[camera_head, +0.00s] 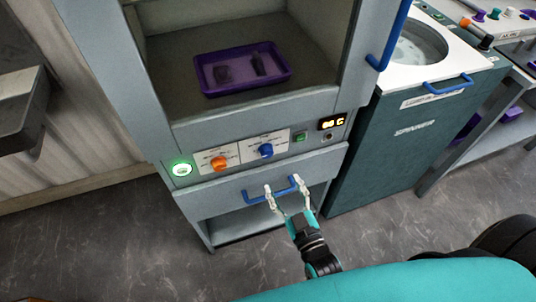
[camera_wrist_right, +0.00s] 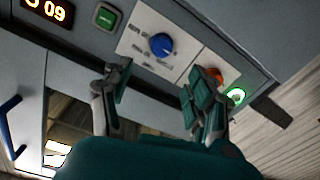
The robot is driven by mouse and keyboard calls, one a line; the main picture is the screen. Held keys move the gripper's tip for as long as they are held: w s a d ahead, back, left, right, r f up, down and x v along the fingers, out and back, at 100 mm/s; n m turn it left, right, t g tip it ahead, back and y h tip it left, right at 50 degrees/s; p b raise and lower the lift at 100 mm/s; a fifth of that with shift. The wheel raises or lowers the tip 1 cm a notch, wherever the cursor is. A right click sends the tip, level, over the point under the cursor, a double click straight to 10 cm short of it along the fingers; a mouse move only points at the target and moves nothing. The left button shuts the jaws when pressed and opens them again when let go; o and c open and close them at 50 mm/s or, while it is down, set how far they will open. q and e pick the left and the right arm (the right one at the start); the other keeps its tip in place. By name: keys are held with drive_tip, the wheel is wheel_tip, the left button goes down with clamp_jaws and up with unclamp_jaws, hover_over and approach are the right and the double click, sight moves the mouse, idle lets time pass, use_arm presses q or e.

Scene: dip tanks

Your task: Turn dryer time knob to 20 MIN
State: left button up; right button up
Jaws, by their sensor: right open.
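The dryer's front panel (camera_head: 246,152) carries an orange knob (camera_head: 218,163) on the left and a blue knob (camera_head: 265,150) on the right, each on a white label plate. The print is too small to tell which is the time knob or where it points. My right gripper (camera_head: 282,188) is open and empty, below the blue knob and in front of the blue drawer handle. In the right wrist view the blue knob (camera_wrist_right: 162,44) shows beyond and between my open fingers (camera_wrist_right: 155,85); the orange knob (camera_wrist_right: 214,75) is partly hidden by one finger. My left gripper is not in view.
A lit green round button (camera_head: 181,169), a green switch (camera_head: 299,136) and a display (camera_head: 332,122) share the panel. A blue drawer handle (camera_head: 258,196) juts out below. A purple tray (camera_head: 288,74) sits inside the dryer. A spinner (camera_head: 400,140) stands at right.

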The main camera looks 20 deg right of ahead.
sight(268, 154)
drive_tip(key=w, duration=1)
drive_tip(key=shift+a, duration=0.4)
drive_tip(key=shift+w, duration=0.6)
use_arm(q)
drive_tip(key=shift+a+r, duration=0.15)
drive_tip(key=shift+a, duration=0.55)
use_arm(e)
drive_tip(key=c, duration=1.1)
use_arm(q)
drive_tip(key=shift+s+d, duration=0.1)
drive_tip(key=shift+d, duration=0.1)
use_arm(e)
drive_tip(key=shift+c, duration=0.2)
